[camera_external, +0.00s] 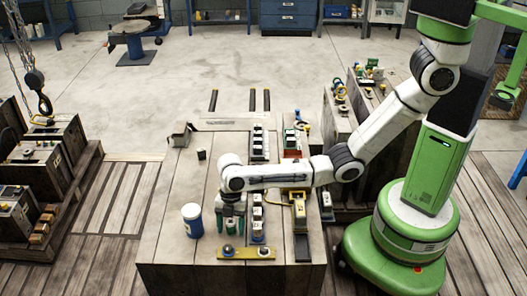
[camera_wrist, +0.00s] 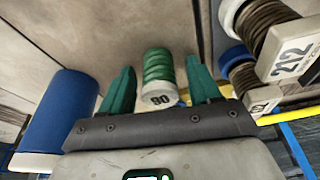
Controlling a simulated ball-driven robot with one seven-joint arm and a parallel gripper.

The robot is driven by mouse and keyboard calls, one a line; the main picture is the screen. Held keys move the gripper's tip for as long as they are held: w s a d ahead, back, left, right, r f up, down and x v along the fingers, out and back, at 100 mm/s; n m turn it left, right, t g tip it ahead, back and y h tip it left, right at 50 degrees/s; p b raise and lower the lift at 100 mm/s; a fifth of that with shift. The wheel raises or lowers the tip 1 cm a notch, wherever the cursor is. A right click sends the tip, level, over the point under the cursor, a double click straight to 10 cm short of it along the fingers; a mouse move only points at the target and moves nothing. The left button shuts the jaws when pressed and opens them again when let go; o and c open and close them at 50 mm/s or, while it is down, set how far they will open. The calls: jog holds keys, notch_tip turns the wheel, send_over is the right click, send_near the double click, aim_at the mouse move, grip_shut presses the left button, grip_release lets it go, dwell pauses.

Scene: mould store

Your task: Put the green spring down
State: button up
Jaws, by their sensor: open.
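The fingers are apart, with a visible gap on each side of the spring.
A blue and white jar (camera_external: 192,220) stands close left of my gripper. A row of labelled holders (camera_external: 257,215) runs close on its right. A yellow bar (camera_external: 246,253) lies in front. A small dark cup (camera_external: 201,154) stands further back, with bare bench around it.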

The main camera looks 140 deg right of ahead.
jog(key=shift+r, duration=0.1)
jog(key=v, duration=1.2)
jog(key=shift+w, duration=0.1)
jog(key=s+a+f+m+t+h, duration=0.1)
jog(key=a+f+m, duration=0.1)
jog(key=a, duration=1)
jog(key=s+a+f+m, duration=0.1)
jog(key=a+f+m, duration=0.1)
jog(key=a, duration=1)
jog(key=s+a+r+m+t, duration=0.1)
jog(key=s+a+r+m, duration=0.15)
jog(key=s+a, duration=0.4)
jog(key=s+d+f+m+g+h, duration=0.1)
jog(key=s+f+g, duration=0.2)
jog(key=s, duration=0.7)
notch_tip(320, 180, down, 2)
jog(key=shift+d+f, duration=0.1)
jog(key=shift+d, duration=0.05)
